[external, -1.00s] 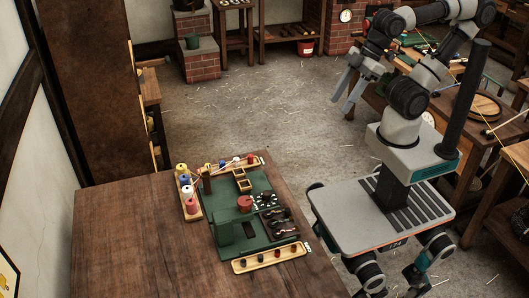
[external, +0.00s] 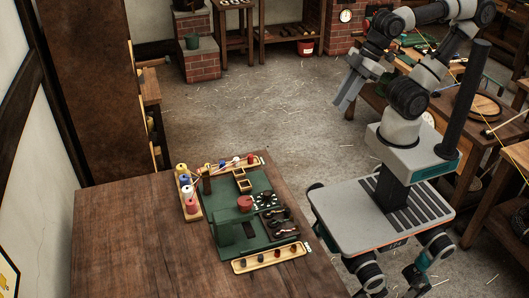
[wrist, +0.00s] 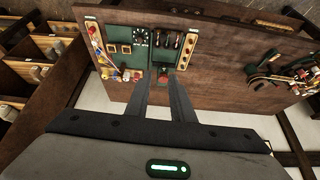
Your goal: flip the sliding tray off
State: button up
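I cannot tell for sure which part is the sliding tray. A green board (external: 262,240) lies on the wooden table. A narrow wooden tray (external: 240,266) with several dark knobs lies along its front edge; it shows at the right of the board in the wrist view (wrist: 192,33). Another narrow tray (external: 263,160) with coloured pieces lies along the far edge. Dark, rounded fittings (external: 279,222) sit on the board near its right side. My gripper (external: 342,102) is raised well away from the table, empty. In the wrist view its fingertips (wrist: 163,74) are slightly apart, with the board beyond them.
A red round piece (external: 245,203), a black dial with white dots (external: 265,200) and an upright green block (external: 223,230) stand on the board. Coloured spools (external: 189,192) stand on its left. The left of the table (external: 130,235) is bare.

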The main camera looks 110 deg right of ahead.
jog(key=w+f+m, duration=0.1)
jog(key=f+m, duration=0.1)
jog(key=f+m+b, duration=0.1)
jog(key=f+m, duration=0.1)
jog(key=w+f+m+b, duration=0.1)
jog(key=shift+w+a+f+m+g+y, duration=0.15)
jog(key=shift+w+f+m+g+y, duration=0.15)
jog(key=shift+w+f+m+g, duration=0.1)
grip_shut()
jog(key=w+d+f+m+g+b, duration=0.1)
jog(key=w+f+m+b, duration=0.1)
jog(key=f+m, duration=0.9)
jog(key=w+d+f+m+g+b, duration=0.1)
jog(key=w+d+f+m+b, duration=0.1)
jog(key=f+m, duration=0.9)
jog(key=shift+w+d+m+y+b, duration=0.25)
jog(key=shift+w+m+b, duration=0.35)
jog(key=shift+m+b, duration=0.6)
jog(key=shift+f, duration=0.1)
